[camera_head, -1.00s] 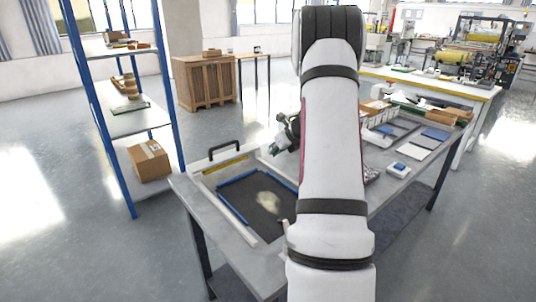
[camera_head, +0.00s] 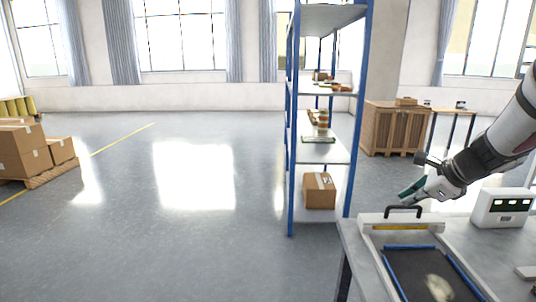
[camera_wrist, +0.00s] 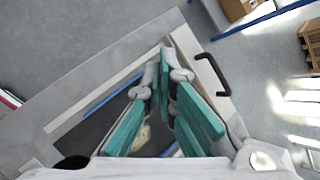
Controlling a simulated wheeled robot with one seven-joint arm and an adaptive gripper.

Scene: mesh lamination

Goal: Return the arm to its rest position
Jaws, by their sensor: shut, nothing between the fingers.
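My gripper (camera_head: 408,192) is at the right in the head view, at the end of my white arm coming in from the right edge. It is above the back of the table, near the black handle (camera_head: 403,211) of the framed press. Its green fingers also show in the wrist view (camera_wrist: 164,62), shut with nothing between them. The press's dark bed (camera_head: 428,272) lies below, with blue strips (camera_head: 398,283) along its sides and a pale patch (camera_head: 440,289) on it.
The grey table (camera_head: 349,240) stands at the lower right, with a white device (camera_head: 502,207) on it. A blue-posted shelf (camera_head: 291,150) with a carton (camera_head: 319,190) stands behind the table. Stacked boxes (camera_head: 24,150) are at far left. Floor between is clear.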

